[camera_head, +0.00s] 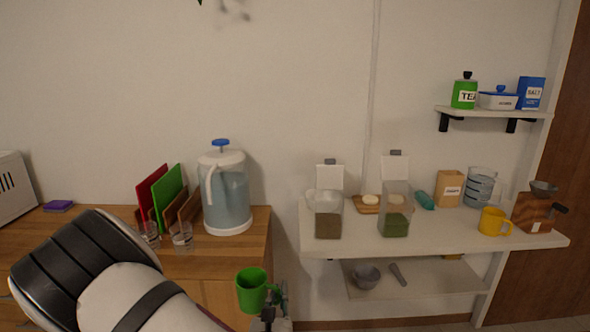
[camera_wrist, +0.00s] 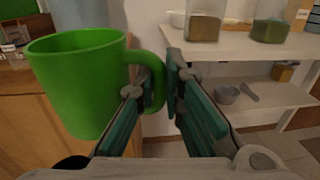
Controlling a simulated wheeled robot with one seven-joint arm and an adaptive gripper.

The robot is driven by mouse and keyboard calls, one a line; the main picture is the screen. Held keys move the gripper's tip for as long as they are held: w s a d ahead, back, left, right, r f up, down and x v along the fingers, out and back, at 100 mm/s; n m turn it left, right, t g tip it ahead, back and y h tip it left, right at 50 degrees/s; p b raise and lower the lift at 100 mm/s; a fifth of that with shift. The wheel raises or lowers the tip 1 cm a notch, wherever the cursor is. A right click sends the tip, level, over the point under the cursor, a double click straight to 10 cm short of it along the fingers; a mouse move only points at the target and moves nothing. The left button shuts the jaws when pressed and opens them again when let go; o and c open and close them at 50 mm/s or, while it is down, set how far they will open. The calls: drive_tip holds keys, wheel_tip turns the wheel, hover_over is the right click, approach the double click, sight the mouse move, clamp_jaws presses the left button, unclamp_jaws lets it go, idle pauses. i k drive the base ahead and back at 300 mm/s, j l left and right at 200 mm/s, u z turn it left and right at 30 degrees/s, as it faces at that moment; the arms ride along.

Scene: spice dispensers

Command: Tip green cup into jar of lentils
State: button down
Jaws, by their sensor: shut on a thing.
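A green cup (camera_head: 252,290) is held in the air in front of the wooden counter and the gap beside it. It looks about upright, and its inside cannot be made out. My gripper (camera_head: 274,298) is shut on its handle, at the cup's right. In the wrist view the cup (camera_wrist: 82,85) is at the left, with its handle between the fingers of my gripper (camera_wrist: 166,85). Two clear containers with raised white lids stand on the white shelf: one with brownish-green contents (camera_head: 328,225), one with greener contents (camera_head: 395,222). I cannot tell which holds lentils.
The white shelf (camera_head: 450,238) also bears a yellow mug (camera_head: 494,222), a paper bag (camera_head: 449,188) and a grinder (camera_head: 535,210). A lower shelf holds a grey bowl (camera_head: 365,276). A water dispenser (camera_head: 226,195) and glasses stand on the wooden counter (camera_head: 258,215).

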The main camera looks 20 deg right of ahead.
sight(329, 205)
drive_tip(key=i+l+u, duration=0.1)
drive_tip(key=l, duration=0.25)
drive_tip(key=i+l+u, duration=0.15)
drive_tip(key=l, duration=0.15)
drive_tip(key=i+l+u, duration=0.1)
drive_tip(key=l, duration=0.25)
drive_tip(key=i+l+u, duration=0.1)
drive_tip(key=l, duration=0.3)
